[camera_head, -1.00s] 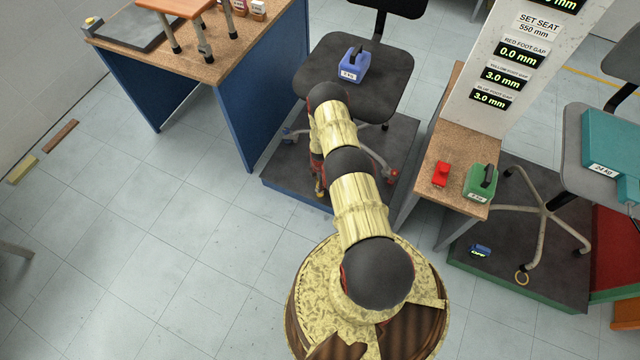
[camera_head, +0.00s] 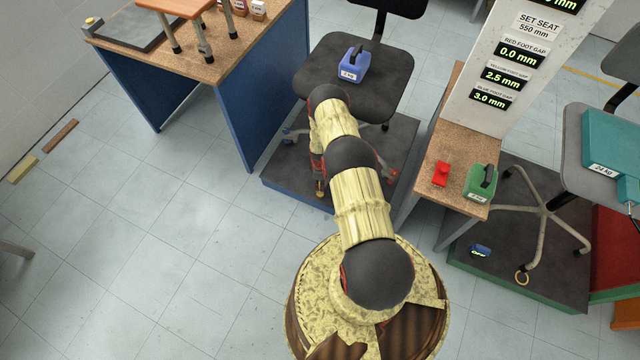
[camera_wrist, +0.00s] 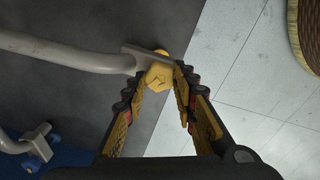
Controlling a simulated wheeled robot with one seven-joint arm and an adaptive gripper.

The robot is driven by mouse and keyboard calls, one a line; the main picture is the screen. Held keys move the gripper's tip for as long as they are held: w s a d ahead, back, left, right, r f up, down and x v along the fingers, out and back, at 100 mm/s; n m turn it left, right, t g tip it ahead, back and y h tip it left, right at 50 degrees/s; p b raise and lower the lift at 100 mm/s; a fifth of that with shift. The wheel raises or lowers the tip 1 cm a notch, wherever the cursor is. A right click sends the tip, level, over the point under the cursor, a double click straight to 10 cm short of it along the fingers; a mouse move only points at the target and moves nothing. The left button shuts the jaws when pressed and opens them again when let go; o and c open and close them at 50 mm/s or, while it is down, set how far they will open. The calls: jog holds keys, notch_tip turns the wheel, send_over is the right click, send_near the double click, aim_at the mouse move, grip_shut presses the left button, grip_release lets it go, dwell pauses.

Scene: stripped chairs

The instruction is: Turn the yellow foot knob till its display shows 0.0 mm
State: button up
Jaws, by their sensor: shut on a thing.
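The yellow foot knob (camera_wrist: 158,76) shows in the wrist view at the end of a grey chair leg (camera_wrist: 80,58), over the edge of the dark platform. My gripper (camera_wrist: 157,84) is shut on the knob, one finger on each side of it. The yellow foot gap display (camera_head: 502,79) on the white board reads 2.5 mm.
The red display (camera_head: 520,54) reads 0.0 mm and the blue display (camera_head: 490,99) 3.0 mm. A blue weight (camera_head: 354,66) rests on the chair seat (camera_head: 325,75). A small wooden table (camera_head: 450,150) stands right of my arm, a blue-sided bench (camera_head: 275,75) at the left.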

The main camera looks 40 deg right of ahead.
jog(key=m, duration=0.3)
jog(key=shift+m, duration=0.4)
jog(key=m, duration=0.4)
jog(key=shift+m, duration=0.3)
jog(key=m, duration=0.4)
jog(key=shift+d, duration=0.1)
jog(key=m, duration=1.5)
jog(key=shift+m, duration=1.8)
